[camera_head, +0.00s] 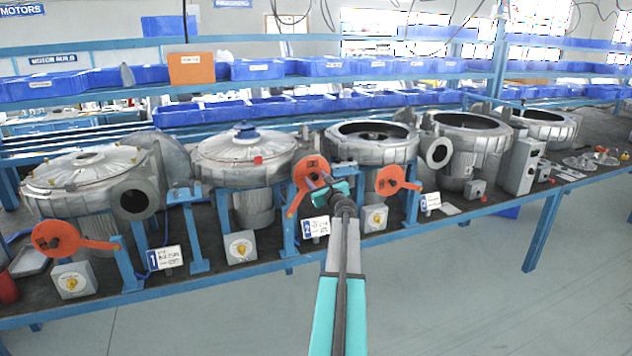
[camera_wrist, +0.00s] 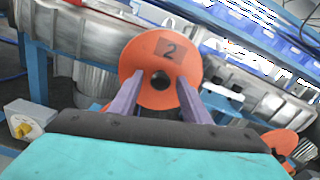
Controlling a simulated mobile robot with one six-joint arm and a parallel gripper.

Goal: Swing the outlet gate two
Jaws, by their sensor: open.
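Outlet gate two is an orange disc (camera_head: 311,170) on a blue post, with an orange lever arm (camera_head: 295,203) slanting down and left. In the wrist view the disc (camera_wrist: 178,66) fills the centre, with a dark "2" label above a dark round hole. My gripper (camera_wrist: 160,84) is open, with one purple finger on each side of the hole, in front of the lower disc. I cannot tell whether the fingers touch it. In the head view my gripper (camera_head: 322,187) overlaps the disc's lower right edge. Part of the lever is hidden in the wrist view.
Gate one (camera_head: 57,239) is at the left, its lever pointing right. Gate three (camera_head: 390,180) is to the right, its lever also pointing right. Number plates (camera_head: 315,227) and grey switch boxes (camera_head: 241,247) stand along the bench front. Large metal blowers (camera_head: 370,145) stand behind.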

